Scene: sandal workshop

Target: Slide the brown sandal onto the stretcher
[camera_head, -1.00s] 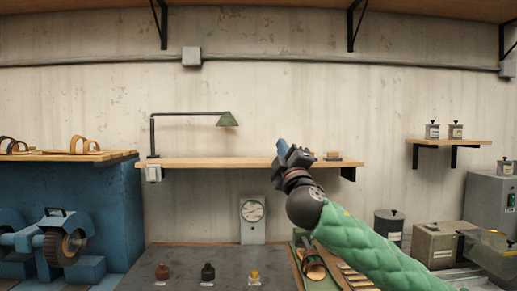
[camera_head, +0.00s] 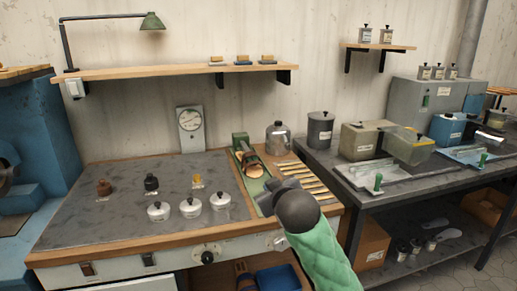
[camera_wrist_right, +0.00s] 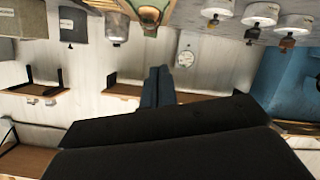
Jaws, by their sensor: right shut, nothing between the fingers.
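A green stretcher (camera_head: 240,142) stands at the back right of the workbench. A brown and tan piece that looks like the sandal (camera_head: 252,164) lies against it on a green strip; I cannot tell whether it is on the stretcher or only beside it. Both show small and cut off at the top of the wrist view, where the green frame (camera_wrist_right: 150,30) surrounds a brown shape. My right gripper (camera_head: 274,187) is in front of them, apart as far as I can see, shut and empty. Its dark fingers (camera_wrist_right: 156,87) are together in the wrist view. My left gripper is out of view.
Several wooden-handled tools (camera_head: 303,178) lie right of the stretcher. White lidded pots (camera_head: 190,208) and small bottles (camera_head: 151,184) stand on the grey bench top (camera_head: 110,215). A glass jar (camera_head: 279,139) is behind. A dark side table (camera_head: 385,190) stands right.

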